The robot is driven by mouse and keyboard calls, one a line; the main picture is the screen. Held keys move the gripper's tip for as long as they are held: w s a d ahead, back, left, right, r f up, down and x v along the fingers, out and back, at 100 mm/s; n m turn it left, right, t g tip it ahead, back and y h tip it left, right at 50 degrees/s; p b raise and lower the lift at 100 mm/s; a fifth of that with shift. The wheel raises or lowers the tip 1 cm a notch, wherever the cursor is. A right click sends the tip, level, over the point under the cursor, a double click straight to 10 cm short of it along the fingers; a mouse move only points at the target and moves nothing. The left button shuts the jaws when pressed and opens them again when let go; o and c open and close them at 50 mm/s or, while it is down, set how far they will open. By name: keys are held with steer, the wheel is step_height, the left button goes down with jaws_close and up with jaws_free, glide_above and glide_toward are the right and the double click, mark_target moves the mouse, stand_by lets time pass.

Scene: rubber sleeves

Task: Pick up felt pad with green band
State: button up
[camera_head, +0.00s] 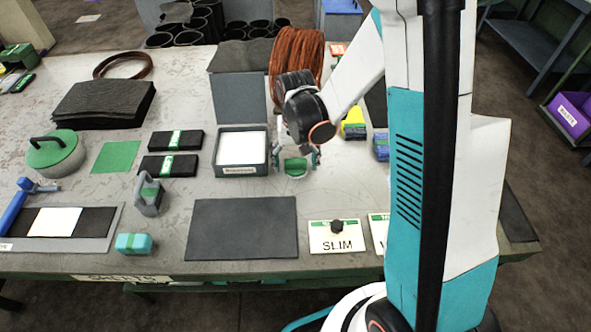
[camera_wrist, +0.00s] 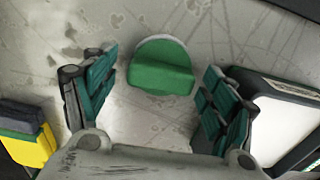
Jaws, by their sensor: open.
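A small round pad (camera_wrist: 160,66) with a pale rim and a raised green band or grip across it lies on the table. It fits the felt pad best, though its material cannot be told. It also shows in the head view (camera_head: 296,168), just right of a grey tray. My gripper (camera_wrist: 162,88) is open and empty, its teal-padded fingers to either side of the pad and apart from it. In the head view my gripper (camera_head: 296,156) points down over the pad, and my wrist hides part of the table behind it.
The grey tray (camera_head: 242,171) with a white sheet stands close on the left. A yellow block (camera_head: 353,131) and a blue block (camera_head: 381,153) stand to the right. Two black packs with green bands (camera_head: 168,166) lie further left. A dark mat (camera_head: 242,252) lies in front.

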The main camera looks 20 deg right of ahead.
mark_target(295, 159)
steer(key=c, duration=1.1)
step_height(295, 159, up, 20)
steer(key=p, duration=0.7)
steer(key=o, duration=0.4)
steer(key=c, duration=0.3)
